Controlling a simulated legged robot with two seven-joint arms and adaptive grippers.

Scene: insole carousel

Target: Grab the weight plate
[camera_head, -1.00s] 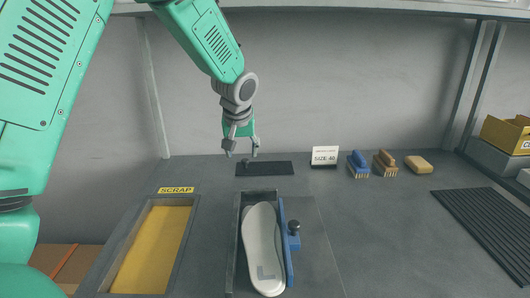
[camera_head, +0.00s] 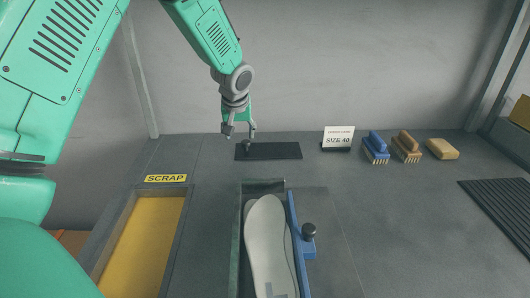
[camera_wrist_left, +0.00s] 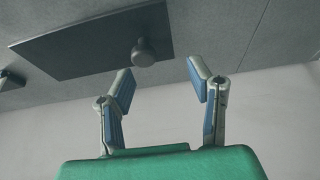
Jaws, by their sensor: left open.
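A dark, flat rectangular plate (camera_head: 280,151), which looks like the weight plate, lies at the back of the worktop near the wall. A round dark knob stands on it near its left end in the head view, and the knob also shows in the left wrist view (camera_wrist_left: 143,52). My left gripper (camera_head: 239,134) points down over the plate's left end. In the left wrist view its fingers (camera_wrist_left: 160,78) are spread apart with nothing between them. The knob is just beyond the fingertips, apart from them. My right gripper is in neither view.
A tray with a pale insole (camera_head: 267,245) and a blue side clamp (camera_head: 306,242) stands in front. The yellow scrap bin (camera_head: 150,240) is at left. A size 40 sign (camera_head: 338,138), brushes (camera_head: 376,148) and a yellow block (camera_head: 442,148) stand right of the plate.

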